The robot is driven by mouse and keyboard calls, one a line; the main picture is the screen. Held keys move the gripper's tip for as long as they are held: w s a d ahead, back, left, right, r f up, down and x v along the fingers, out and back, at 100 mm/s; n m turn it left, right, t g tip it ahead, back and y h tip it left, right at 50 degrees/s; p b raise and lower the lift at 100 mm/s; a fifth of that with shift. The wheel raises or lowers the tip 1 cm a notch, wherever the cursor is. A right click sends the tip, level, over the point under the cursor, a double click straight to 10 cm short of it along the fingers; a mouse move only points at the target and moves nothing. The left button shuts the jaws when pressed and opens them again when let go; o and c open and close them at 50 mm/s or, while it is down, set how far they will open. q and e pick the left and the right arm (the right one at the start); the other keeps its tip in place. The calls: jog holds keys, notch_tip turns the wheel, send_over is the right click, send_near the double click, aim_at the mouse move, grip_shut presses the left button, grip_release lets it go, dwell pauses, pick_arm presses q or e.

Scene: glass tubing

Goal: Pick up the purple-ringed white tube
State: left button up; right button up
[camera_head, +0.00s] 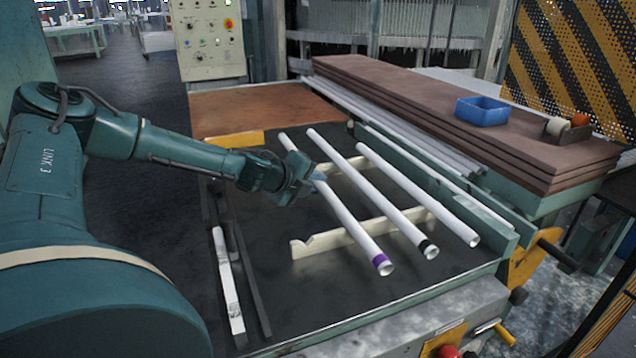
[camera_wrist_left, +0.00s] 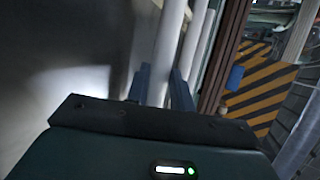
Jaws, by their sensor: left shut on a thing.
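The purple-ringed white tube (camera_head: 346,219) slants across the dark bench top, its purple ring near the front end. My left gripper (camera_head: 314,181) is shut on this tube, partway along its rear half. In the left wrist view, the white tube (camera_wrist_left: 168,45) runs between the two fingers (camera_wrist_left: 161,88) of my left gripper. The purple ring is not visible in that view. I cannot tell whether the tube is lifted off the cream notched supports (camera_head: 308,246). My right gripper is in neither view.
A black-ringed white tube (camera_head: 385,205) and a plain white tube (camera_head: 425,200) lie close to the right. A white bar (camera_head: 228,285) lies at the left. Brown boards (camera_head: 450,105) with a blue bin (camera_head: 482,111) are stacked behind.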

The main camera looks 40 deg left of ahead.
pick_arm(q)
grip_shut()
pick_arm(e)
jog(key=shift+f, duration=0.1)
pick_arm(q)
jog(key=shift+r, duration=0.1)
